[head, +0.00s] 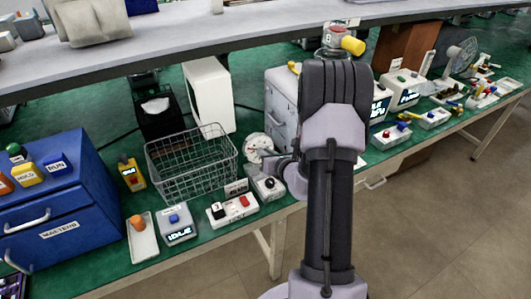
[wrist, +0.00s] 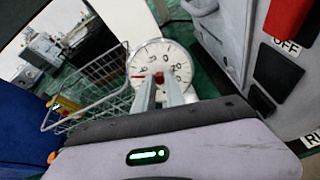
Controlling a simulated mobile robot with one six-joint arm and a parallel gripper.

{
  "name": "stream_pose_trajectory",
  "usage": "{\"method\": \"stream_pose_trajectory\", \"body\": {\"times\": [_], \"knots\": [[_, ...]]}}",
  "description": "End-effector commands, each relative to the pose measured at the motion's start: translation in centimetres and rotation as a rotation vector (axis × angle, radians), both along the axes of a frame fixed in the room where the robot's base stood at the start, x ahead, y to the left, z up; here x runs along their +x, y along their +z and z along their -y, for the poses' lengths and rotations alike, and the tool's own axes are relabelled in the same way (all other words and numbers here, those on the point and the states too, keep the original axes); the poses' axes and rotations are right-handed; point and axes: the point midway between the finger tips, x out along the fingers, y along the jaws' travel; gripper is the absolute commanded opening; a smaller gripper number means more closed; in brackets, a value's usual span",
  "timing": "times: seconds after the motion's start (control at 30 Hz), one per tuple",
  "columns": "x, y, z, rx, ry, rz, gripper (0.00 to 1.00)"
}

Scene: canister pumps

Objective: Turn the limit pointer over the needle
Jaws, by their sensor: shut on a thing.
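The round white dial gauge (wrist: 174,57) with black numbers faces me in the wrist view. It also shows in the head view (head: 257,144), partly behind my arm. A red pointer (wrist: 138,77) reaches to the left side of the dial. A small red knob (wrist: 159,76) is at the dial's middle, between my fingertips. My gripper (wrist: 158,82) is shut on this knob, in front of the dial face. The fingers hide the lower middle of the dial. I cannot clearly tell the needle from the limit pointer.
A wire basket (head: 192,166) stands left of the gauge. A grey box with a black knob (head: 268,185) and a block with black and red buttons (head: 232,208) are in front. A grey cabinet (wrist: 222,36) with a red switch stands close on the right.

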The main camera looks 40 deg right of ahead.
Motion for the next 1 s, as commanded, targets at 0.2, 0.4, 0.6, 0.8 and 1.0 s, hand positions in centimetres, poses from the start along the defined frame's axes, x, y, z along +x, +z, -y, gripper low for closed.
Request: {"method": "stream_pose_trajectory", "body": {"times": [0.2, 0.4, 0.6, 0.8, 1.0], "knots": [[0.0, 0.1, 0.0, 0.058, -0.024, 0.013, 0.00], [0.0, 0.0, 0.0, 0.057, -0.023, 0.013, 0.36], [0.0, 0.0, 0.0, 0.057, -0.023, 0.013, 0.36], [-1.0, 0.5, -0.1, 0.057, -0.025, 0.012, 0.36], [-6.2, 2.9, -1.3, 0.058, -0.029, 0.012, 0.36]]}}
